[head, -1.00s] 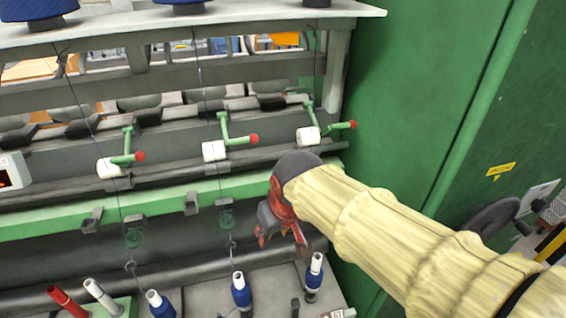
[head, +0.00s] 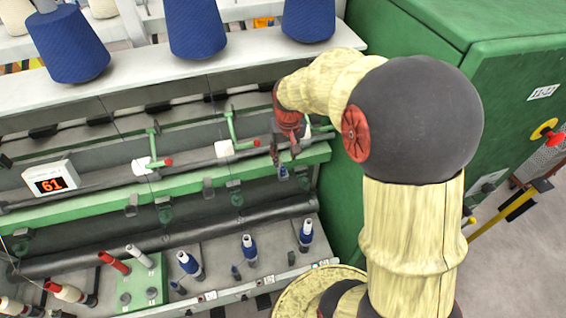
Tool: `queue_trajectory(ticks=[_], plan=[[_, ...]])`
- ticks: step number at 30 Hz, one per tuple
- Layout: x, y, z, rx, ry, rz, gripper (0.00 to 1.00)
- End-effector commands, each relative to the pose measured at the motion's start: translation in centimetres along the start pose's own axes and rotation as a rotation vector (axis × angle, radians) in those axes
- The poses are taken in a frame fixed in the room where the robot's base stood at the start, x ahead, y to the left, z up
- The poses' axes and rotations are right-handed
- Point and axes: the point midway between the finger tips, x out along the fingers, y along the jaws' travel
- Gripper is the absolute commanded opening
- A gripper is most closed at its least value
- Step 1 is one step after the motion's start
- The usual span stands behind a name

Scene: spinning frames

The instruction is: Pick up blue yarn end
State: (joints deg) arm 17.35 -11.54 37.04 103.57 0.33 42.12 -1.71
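My gripper (head: 284,158), red with dark fingers, points down in front of the right part of the machine, close to the green rail. Its fingers are small here, and I cannot tell whether they are open or shut. A small blue and white piece (head: 283,173) shows just below the fingertips; I cannot tell whether they touch it. Blue yarn cones stand on the top shelf: left (head: 68,45), middle (head: 197,28) and right (head: 308,18). Thin dark yarn strands run down from the shelf. A loose blue yarn end cannot be made out.
Blue bobbins stand on the lower deck: left (head: 190,265), middle (head: 249,250) and right (head: 306,236). A green block (head: 141,283) with red and white tubes is at lower left. Green cranks (head: 231,128) stick out along the machine. A green cabinet (head: 480,60) stands at right.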

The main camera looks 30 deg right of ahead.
Motion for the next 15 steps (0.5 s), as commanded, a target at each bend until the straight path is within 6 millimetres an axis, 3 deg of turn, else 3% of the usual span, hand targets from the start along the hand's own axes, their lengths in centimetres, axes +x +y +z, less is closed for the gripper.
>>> queue_trajectory(ticks=[15], plan=[[4.9,-0.2,0.2,0.003,-0.009,0.000,0.34]])
